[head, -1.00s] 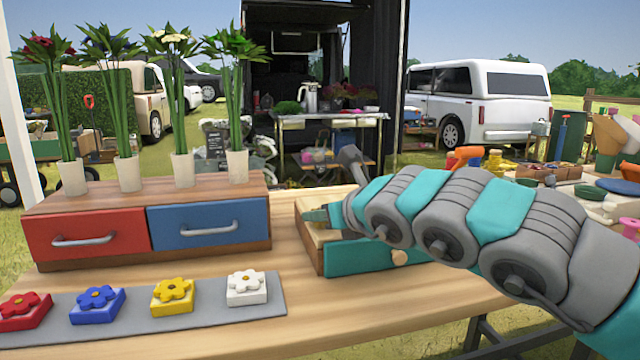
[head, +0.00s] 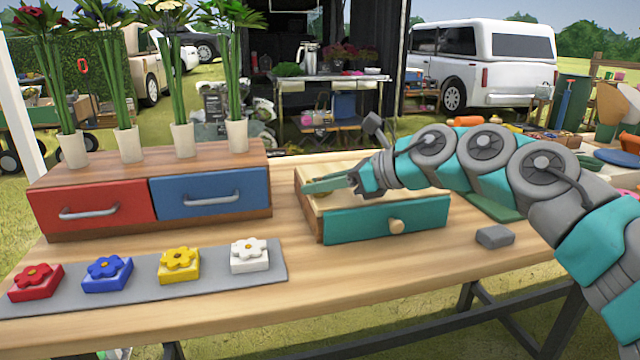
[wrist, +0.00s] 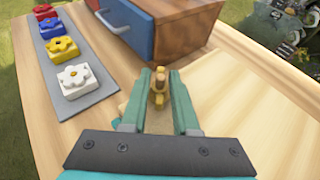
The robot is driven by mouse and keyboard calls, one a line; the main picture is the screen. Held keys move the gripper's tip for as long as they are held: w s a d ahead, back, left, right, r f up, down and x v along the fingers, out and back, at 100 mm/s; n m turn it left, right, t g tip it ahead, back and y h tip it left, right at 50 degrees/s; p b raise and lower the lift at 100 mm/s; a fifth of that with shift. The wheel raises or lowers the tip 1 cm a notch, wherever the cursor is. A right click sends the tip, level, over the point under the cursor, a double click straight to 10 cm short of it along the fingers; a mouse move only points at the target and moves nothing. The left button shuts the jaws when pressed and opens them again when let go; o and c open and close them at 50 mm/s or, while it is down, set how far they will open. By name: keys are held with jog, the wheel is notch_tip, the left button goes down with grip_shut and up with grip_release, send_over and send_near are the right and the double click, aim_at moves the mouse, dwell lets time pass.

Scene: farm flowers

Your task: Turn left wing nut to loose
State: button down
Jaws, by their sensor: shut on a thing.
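A wooden box with a teal drawer front (head: 385,221) and a round knob stands on the table, right of the middle. My gripper (head: 318,187) reaches over the left part of its top from the right. In the head view my gripper and arm cover part of the box top, and I cannot make out a right wing nut.
A cabinet with a red drawer (head: 92,210) and a blue drawer (head: 210,193) stands left, with potted flowers on top. A grey mat (head: 215,284) with several coloured flower blocks lies in front. A grey block (head: 495,237) lies right. The front middle table is clear.

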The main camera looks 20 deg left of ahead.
jog(key=shift+w+n+g, duration=0.1)
jog(key=shift+n+g, duration=0.5)
jog(key=shift+g, duration=0.2)
jog(key=shift+r+n+g, duration=0.4)
jog(key=shift+n+g, duration=0.3)
jog(key=shift+n, duration=0.1)
jog(key=shift+f+g, duration=0.1)
jog(key=shift+g, duration=0.2)
jog(key=shift+f+n, duration=0.25)
jog(key=shift+n, duration=0.05)
jog(key=c, duration=0.9)
grip_release()
jog(key=shift+c, duration=0.2)
jog(key=shift+g, duration=0.3)
jog(key=shift+v, duration=3.85)
